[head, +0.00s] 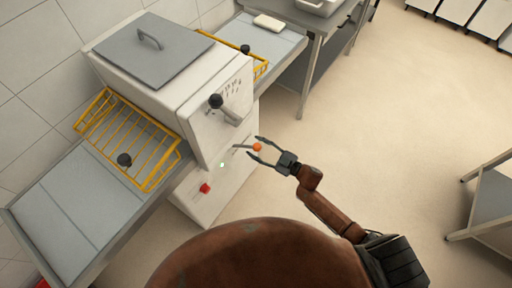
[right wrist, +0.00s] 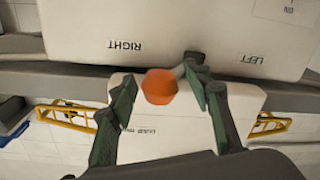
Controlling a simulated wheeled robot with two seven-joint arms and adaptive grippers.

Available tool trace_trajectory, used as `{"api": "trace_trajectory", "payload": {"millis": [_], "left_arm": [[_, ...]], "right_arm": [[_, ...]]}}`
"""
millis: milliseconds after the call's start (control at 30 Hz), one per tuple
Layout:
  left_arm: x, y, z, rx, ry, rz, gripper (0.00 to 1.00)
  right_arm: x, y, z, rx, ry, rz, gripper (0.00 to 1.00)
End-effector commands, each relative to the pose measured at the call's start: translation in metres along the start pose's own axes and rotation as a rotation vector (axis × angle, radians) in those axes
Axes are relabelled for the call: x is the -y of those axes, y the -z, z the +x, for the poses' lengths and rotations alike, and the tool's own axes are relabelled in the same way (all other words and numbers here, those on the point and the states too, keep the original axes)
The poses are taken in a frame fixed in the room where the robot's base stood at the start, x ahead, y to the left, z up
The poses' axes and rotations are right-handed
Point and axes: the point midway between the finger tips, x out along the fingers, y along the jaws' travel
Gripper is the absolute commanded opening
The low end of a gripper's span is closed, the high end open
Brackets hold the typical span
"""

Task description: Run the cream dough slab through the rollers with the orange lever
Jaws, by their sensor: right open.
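The cream dough slab (head: 268,22) lies flat on the machine's far right conveyor belt. The orange lever knob (head: 257,147) is on the front of the white dough sheeter (head: 205,112), on a thin dark stem. My right gripper (head: 254,147) is open, with its fingers on either side of the knob. In the right wrist view the orange knob (right wrist: 160,87) shows between the two spread fingers, nearer the left one; contact cannot be told. My left gripper is not in view.
Yellow wire guards (head: 128,138) cover the belt ends beside the rollers. A black-knobbed handle (head: 216,101) sits above the lever, and a red button (head: 205,188) and green light sit below. A steel table (head: 330,22) stands at the far end.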

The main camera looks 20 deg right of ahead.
Motion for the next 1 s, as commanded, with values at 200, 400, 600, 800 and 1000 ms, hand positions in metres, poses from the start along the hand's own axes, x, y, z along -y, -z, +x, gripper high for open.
{"api": "trace_trajectory", "payload": {"millis": [200, 400, 600, 800, 1000], "left_arm": [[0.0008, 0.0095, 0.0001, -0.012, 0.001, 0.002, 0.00], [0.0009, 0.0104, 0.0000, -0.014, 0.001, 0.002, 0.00], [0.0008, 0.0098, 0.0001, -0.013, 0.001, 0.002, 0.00], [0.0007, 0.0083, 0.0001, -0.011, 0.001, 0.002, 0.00], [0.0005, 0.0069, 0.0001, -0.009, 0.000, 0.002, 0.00]], "right_arm": [[-0.0001, -0.0002, 0.0010, 0.001, 0.000, 0.000, 0.45], [-0.0002, -0.0002, 0.0009, 0.001, -0.001, 0.000, 0.35], [-0.0004, -0.0002, 0.0010, 0.001, -0.001, 0.000, 0.21], [-0.0010, -0.0002, 0.0010, 0.001, -0.001, 0.000, 0.07], [-0.0016, -0.0001, 0.0010, 0.001, -0.002, 0.000, 0.00]]}}
